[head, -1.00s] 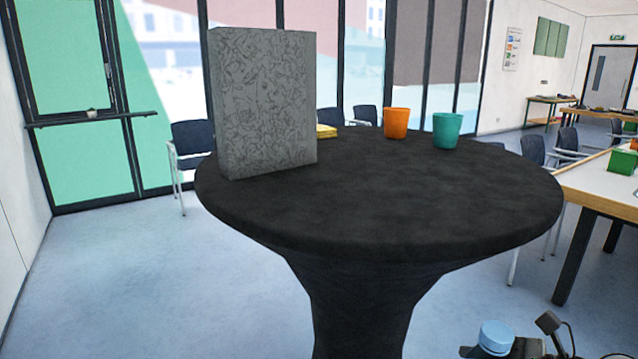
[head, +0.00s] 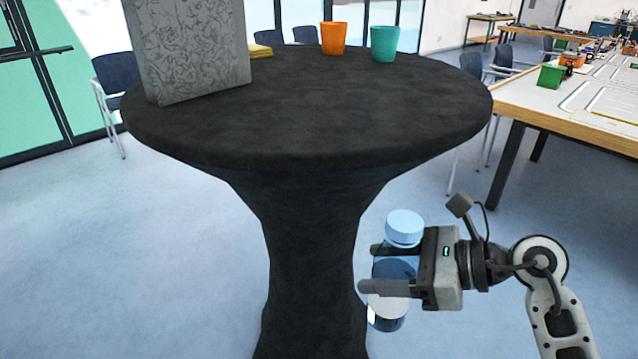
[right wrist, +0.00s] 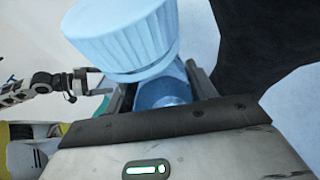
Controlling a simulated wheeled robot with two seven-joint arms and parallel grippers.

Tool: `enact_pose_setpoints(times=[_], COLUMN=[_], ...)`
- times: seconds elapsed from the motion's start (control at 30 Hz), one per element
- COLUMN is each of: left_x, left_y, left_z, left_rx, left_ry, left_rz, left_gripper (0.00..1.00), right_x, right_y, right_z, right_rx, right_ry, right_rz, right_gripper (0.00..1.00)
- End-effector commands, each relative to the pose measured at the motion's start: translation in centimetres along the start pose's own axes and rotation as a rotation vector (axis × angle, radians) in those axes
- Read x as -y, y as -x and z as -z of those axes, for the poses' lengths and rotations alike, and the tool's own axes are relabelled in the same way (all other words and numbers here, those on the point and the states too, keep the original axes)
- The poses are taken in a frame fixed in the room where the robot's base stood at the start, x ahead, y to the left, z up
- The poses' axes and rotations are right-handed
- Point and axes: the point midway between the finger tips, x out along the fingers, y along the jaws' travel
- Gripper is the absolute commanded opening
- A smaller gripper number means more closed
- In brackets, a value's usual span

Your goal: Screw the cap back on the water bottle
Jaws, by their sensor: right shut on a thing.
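The water bottle (head: 388,318) is clear blue and upright, in front of the black table's stem at the lower right of the head view. My right gripper (head: 378,268) is shut around its body from the right. The light blue ribbed cap (head: 404,227) is at the bottle's top, above the fingers. In the right wrist view the cap (right wrist: 122,35) looms large over the bottle (right wrist: 165,92); whether its thread is engaged cannot be told. My left gripper (right wrist: 97,83) shows small at the left of that view, apart from the bottle, fingers spread and empty.
A round black-covered table (head: 320,115) stands ahead, carrying a grey patterned box (head: 198,50), a yellow item (head: 260,51), an orange cup (head: 334,38) and a teal cup (head: 384,43). A long white-topped table (head: 545,105) stands at the right.

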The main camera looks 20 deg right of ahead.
Motion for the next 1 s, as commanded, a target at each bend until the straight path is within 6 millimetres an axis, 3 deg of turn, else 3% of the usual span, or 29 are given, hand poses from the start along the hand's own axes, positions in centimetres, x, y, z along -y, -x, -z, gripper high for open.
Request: enact_pose_setpoints(times=[0.17,0.5,0.7,1.0], left_x=[0.0,-0.1,-0.1,-0.1], left_y=[0.1,0.2,0.2,0.1], left_z=[-0.1,-0.4,-0.4,-0.3], left_rx=[0.002,0.009,0.009,0.007], left_ry=[0.0,0.002,0.002,0.002], left_rz=[0.0,-0.001,-0.001,-0.001], left_gripper=[1.0,1.0,1.0,1.0], right_x=[-0.6,-4.7,-6.6,-7.3], right_y=[-1.1,-7.8,-10.8,-11.7], right_z=[-0.4,-2.1,-2.8,-2.9], right_rx=[0.001,-0.001,0.0,0.0], right_ry=[0.028,0.18,0.245,0.268], right_rz=[-0.062,-0.43,-0.591,-0.649], right_gripper=[0.15,0.15,0.15,0.15])
